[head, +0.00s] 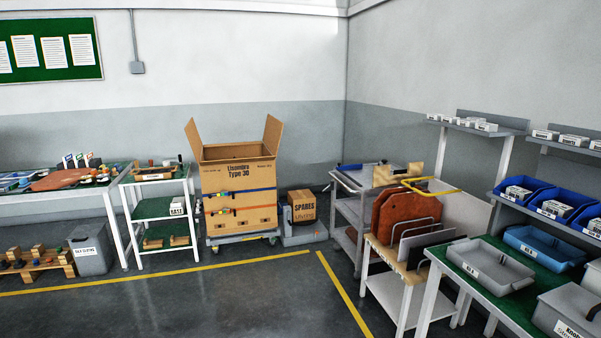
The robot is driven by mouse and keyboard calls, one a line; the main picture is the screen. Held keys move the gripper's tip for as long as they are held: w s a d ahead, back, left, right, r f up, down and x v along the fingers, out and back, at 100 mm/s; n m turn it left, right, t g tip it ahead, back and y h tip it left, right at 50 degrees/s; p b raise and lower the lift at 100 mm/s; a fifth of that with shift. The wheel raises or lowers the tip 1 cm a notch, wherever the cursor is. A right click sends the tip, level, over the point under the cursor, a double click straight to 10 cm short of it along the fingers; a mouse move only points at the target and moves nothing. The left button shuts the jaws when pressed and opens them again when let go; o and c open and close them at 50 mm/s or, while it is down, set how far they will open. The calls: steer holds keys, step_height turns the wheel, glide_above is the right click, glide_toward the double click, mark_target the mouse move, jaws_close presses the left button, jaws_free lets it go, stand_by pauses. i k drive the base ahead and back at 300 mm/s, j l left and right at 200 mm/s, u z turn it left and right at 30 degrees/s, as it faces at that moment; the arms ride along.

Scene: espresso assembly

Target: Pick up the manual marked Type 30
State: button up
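No manual that I can read as Type 30 shows in the head view. A large open cardboard box (238,190) carries the print "Type 30" under another word. It stands on a low wheeled dolly (243,238) against the back wall, with its flaps up and coloured straps around it. My gripper is not in view.
A shelved stand (160,208) and a grey bin (90,252) are left of the box. A "SPARES" carton (302,205) is right of it. Carts, a panel rack (410,225) and a bench with trays (490,262) fill the right. The middle floor (240,290) is clear between yellow lines.

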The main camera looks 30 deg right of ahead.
mark_target(78, 158)
steer(key=z, duration=0.25)
steer(key=i+j+u, duration=0.15)
steer(key=i, duration=0.4)
steer(key=i+j+u, duration=0.1)
steer(key=i, duration=0.45)
steer(key=i+j+u, duration=0.15)
steer(key=i, duration=0.4)
steer(key=i+u, duration=0.25)
steer(key=i, duration=0.4)
steer(key=i+u, duration=0.2)
steer(key=i, duration=0.45)
steer(key=i+l+u, duration=0.25)
steer(key=i, duration=0.4)
steer(key=i+j+u, duration=0.2)
steer(key=i, duration=1)
steer(key=i+l+u, duration=0.2)
steer(key=i, duration=0.95)
steer(key=i+l+u, duration=0.1)
steer(key=i+u, duration=0.2)
steer(key=i, duration=1.2)
steer(key=i+z, duration=0.35)
steer(key=i+j+z, duration=0.15)
steer(key=i+z, duration=0.45)
steer(key=z, duration=0.15)
steer(key=i+z, duration=0.2)
steer(key=z, duration=0.15)
steer(key=i+j+z, duration=0.2)
steer(key=z, duration=0.2)
